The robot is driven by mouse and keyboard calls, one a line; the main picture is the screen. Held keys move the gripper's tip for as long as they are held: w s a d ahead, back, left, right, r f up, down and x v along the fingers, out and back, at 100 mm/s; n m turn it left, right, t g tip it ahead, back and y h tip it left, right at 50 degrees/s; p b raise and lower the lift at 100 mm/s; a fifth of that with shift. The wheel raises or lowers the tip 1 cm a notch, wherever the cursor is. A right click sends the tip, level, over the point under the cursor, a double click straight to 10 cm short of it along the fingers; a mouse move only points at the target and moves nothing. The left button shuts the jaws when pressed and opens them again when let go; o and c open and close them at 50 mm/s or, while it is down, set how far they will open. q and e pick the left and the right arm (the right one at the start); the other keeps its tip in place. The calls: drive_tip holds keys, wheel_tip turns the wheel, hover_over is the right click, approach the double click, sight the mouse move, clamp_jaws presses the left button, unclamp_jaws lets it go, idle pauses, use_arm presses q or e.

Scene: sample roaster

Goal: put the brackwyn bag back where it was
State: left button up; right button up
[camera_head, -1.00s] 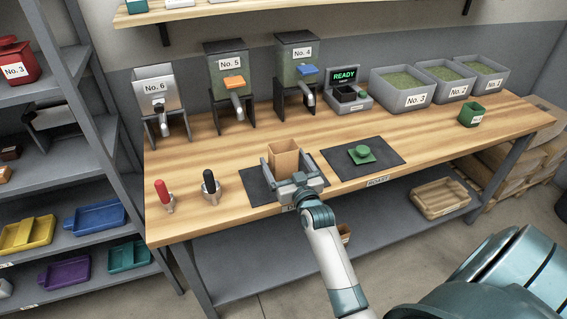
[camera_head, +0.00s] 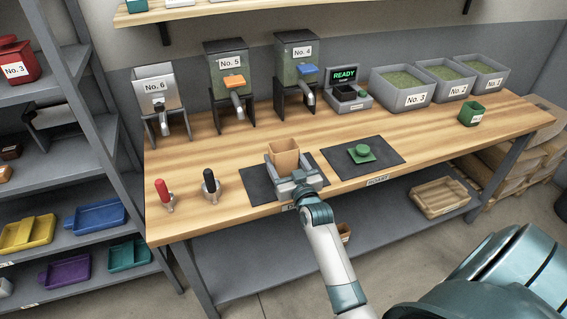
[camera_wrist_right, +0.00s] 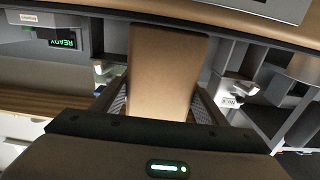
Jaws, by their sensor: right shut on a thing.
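A tan, open-topped bag (camera_head: 285,156) stands at the left dark mat (camera_head: 259,184) on the wooden bench. No name is readable on it, so I cannot confirm that it is the brackwyn bag. My right gripper (camera_head: 292,176) is shut on this bag from the front side. The bag's lower part is hidden by the gripper, and I cannot tell whether it touches the mat. In the right wrist view the bag (camera_wrist_right: 166,75) fills the space between the fingers. My left gripper is not in view.
A green lidded item (camera_head: 361,153) sits on the right dark mat (camera_head: 385,160). Red-handled (camera_head: 164,195) and black-handled (camera_head: 210,188) tools stand left. Dispensers and labelled bins (camera_head: 403,98) line the back. A tan tray (camera_head: 440,198) and a partly hidden brown item (camera_head: 344,232) are on the lower shelf.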

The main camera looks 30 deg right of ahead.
sight(287, 153)
drive_tip(key=shift+r, duration=0.15)
drive_tip(key=shift+r, duration=0.7)
wheel_tip(287, 153, up, 3)
drive_tip(key=shift+f+b, duration=0.15)
drive_tip(key=shift+b, duration=0.45)
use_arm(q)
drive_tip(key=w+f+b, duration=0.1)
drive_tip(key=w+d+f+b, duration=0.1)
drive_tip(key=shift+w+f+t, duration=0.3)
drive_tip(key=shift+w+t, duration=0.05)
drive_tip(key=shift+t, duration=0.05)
use_arm(e)
drive_tip(key=s+d+r, duration=0.5)
drive_tip(key=s+r, duration=0.1)
drive_tip(key=s, duration=0.4)
drive_tip(key=shift+s+d+r, duration=0.2)
drive_tip(key=shift+r, duration=0.1)
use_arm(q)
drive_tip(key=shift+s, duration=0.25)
